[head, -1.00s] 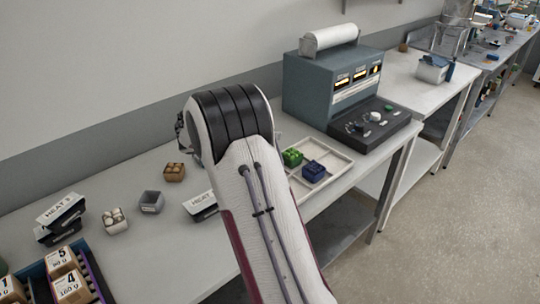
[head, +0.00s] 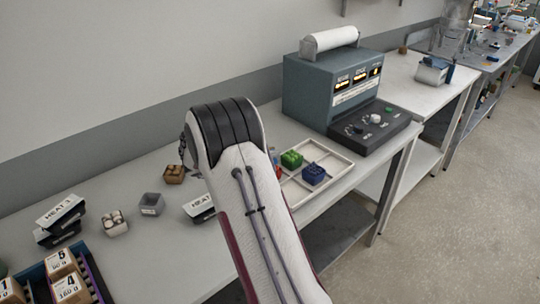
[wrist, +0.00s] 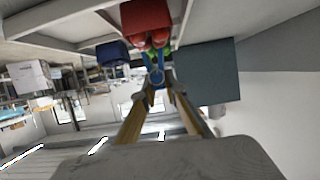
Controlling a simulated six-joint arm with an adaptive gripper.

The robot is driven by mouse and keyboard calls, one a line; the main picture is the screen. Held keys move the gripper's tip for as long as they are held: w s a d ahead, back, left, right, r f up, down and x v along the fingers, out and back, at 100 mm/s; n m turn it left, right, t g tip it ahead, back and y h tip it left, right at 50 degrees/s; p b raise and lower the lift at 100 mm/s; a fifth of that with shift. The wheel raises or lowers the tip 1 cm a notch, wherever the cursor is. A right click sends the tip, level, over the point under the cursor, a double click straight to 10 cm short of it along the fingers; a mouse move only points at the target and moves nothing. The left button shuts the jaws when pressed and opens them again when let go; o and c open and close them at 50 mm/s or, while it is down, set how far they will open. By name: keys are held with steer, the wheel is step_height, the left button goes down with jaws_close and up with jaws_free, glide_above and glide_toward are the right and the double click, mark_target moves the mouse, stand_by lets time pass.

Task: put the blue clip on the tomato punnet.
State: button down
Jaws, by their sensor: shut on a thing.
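My gripper (wrist: 157,80) is shut on the blue clip (wrist: 157,76), held between the tips of its two tan fingers in the wrist view. The red tomato punnet (wrist: 147,15), with round red tomatoes at its near edge, is just beyond the fingertips there. I cannot tell whether the clip touches it. In the head view my arm hides the gripper and clip, and only a red sliver of the punnet (head: 278,171) shows beside the arm.
A pale divided tray (head: 335,157) holds a green punnet (head: 291,159) and a blue punnet (head: 313,174). A grey machine (head: 310,92) with a control panel stands behind it. Left on the bench are a brown punnet (head: 174,174), a grey punnet (head: 151,206) and black-and-white boxes (head: 60,212).

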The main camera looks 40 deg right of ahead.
steer(key=shift+f, duration=0.5)
steer(key=shift+f, duration=0.15)
steer(key=c, duration=2)
jaws_free()
steer(key=shift+c, duration=0.2)
steer(key=shift+r, duration=0.2)
steer(key=v, duration=1.2)
